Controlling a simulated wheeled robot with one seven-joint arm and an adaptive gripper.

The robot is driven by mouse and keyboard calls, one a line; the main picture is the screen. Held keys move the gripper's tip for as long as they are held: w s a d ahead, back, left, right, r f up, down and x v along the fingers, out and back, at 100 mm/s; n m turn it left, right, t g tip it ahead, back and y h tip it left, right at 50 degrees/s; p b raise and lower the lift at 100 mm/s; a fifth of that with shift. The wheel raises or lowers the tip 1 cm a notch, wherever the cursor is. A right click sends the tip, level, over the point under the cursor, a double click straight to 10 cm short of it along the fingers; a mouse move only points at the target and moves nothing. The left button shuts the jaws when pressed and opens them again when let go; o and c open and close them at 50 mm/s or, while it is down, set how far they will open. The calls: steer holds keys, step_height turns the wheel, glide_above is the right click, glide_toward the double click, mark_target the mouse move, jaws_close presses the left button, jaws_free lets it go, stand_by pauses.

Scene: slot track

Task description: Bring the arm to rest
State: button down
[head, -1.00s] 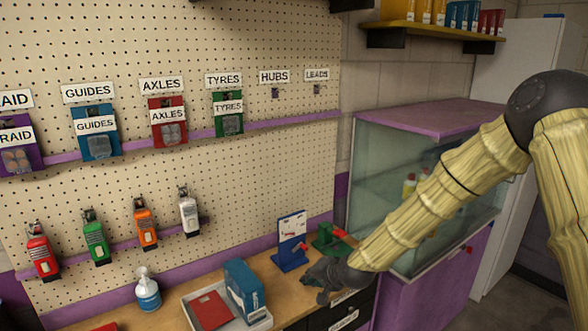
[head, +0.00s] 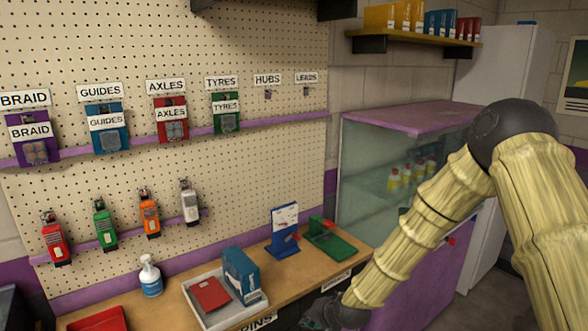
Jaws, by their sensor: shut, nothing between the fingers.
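My arm comes in from the right of the head view, covered in a pale yellow sleeve, and bends down to the left. My gripper (head: 322,314) is at the lower middle, in front of the workbench's front edge. It is dark, partly cut off by the bottom of the picture, and its fingers show shut with nothing seen between them. The workbench (head: 290,278) lies just behind and above it in the picture.
On the bench stand a white tray (head: 237,318) with a blue box and red packet, a blue stand (head: 284,232), a green tool (head: 328,240) and a spray bottle (head: 150,276). A glass-fronted cabinet (head: 365,170) stands behind my arm. A pegboard (head: 250,170) holds labelled packets and small cars.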

steer(key=s+d+f+g+h, duration=0.1)
steer(key=s+d+f+g, duration=0.15)
steer(key=s+f, duration=0.7)
steer(key=s+d+f+n+g+h+b, duration=0.1)
steer(key=s+d+f, duration=0.4)
steer(key=s, duration=0.6)
steer(key=s+d+f+n+g+h+b, duration=0.1)
steer(key=s+d+f, duration=0.3)
steer(key=s, duration=0.8)
steer(key=s+d+f+n+g+h+b, duration=0.1)
steer(key=s+d+f, duration=0.4)
steer(key=s, duration=0.6)
steer(key=shift+s+d+f+n+g+h+b, duration=0.3)
steer(key=shift+d+n+g+h, duration=0.3)
steer(key=shift+d+n, duration=0.3)
